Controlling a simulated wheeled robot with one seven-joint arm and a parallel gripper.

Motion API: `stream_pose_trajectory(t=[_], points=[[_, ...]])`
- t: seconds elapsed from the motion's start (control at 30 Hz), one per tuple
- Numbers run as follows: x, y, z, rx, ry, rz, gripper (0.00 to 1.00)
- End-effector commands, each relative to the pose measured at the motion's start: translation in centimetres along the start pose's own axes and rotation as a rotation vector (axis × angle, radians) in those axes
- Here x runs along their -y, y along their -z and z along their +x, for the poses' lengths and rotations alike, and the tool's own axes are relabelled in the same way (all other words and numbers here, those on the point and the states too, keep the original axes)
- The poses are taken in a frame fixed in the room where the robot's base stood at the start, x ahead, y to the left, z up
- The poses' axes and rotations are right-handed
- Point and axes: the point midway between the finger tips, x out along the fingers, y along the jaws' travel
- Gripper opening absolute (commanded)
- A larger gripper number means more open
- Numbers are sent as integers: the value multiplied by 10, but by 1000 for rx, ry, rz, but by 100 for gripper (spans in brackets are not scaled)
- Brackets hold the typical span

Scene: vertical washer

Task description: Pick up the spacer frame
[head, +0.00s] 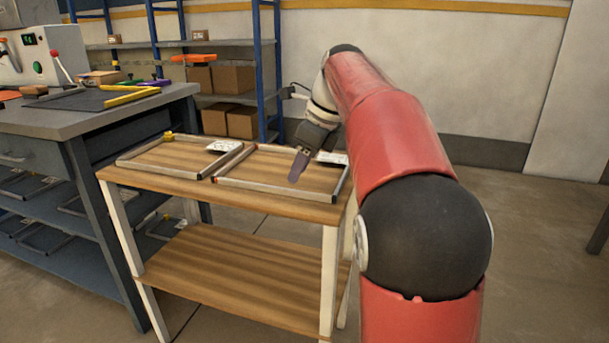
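Two thin grey rectangular frames lie flat, side by side, on the wooden top of a small table (200,190). The left frame (160,171) has a yellow piece at its back corner. The right frame (270,189) has dark and reddish corners. I cannot tell which one the task means. My gripper (298,168) points down over the right frame, inside its outline as seen here. Its purple fingers overlap in this view, so their opening is hidden. Whether they touch anything is unclear. My arm stands close to the frame's right end.
A white label or card (223,146) lies at the left frame's back right. A grey workbench (60,120) with tools stands at the left. The table's lower shelf (235,275) is empty. Blue shelving (231,92) with cardboard boxes stands behind.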

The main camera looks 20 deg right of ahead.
Motion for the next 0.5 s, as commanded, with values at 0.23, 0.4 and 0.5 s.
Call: stream_pose_trajectory(t=[0.23,0.4,0.5], points=[[-4,1,40,-1,-2,-3,33],[-4,0,42,0,1,-4,33],[-4,0,42,0,1,-4,33]])
